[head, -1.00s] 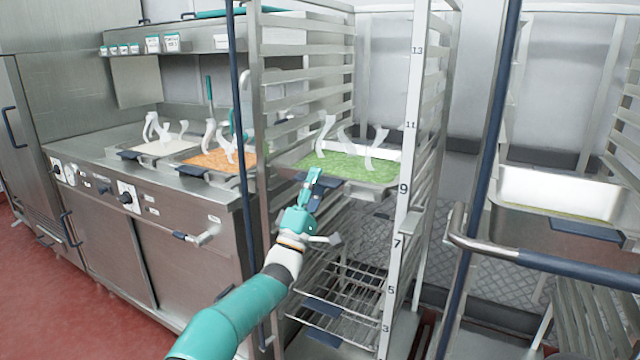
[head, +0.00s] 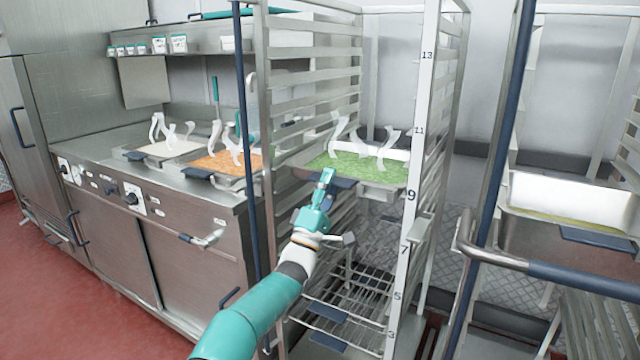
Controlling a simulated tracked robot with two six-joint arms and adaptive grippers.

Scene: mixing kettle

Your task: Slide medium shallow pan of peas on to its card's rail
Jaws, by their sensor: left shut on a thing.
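The shallow pan of peas (head: 360,167) is full of bright green peas and sits level in the tall metal rack, just above the number 9 on the upright. A dark blue tab shows at its front edge. My left gripper (head: 327,177) is at that front edge, shut on the pan at the tab; the fingers cover part of the tab. The rack's number strip (head: 416,160) shows odd numbers from 3 to 13 on the right front upright. The pan's side edges on the rails are partly hidden. My right gripper is not in view.
Pans of orange (head: 228,162) and white food (head: 170,148) stand on the steel counter (head: 190,190) at left, with pale curved pieces above them. Another rack at right holds a deep pan (head: 565,198). Wire shelves (head: 350,300) lie lower in the middle rack. A dark blue post stands left of it.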

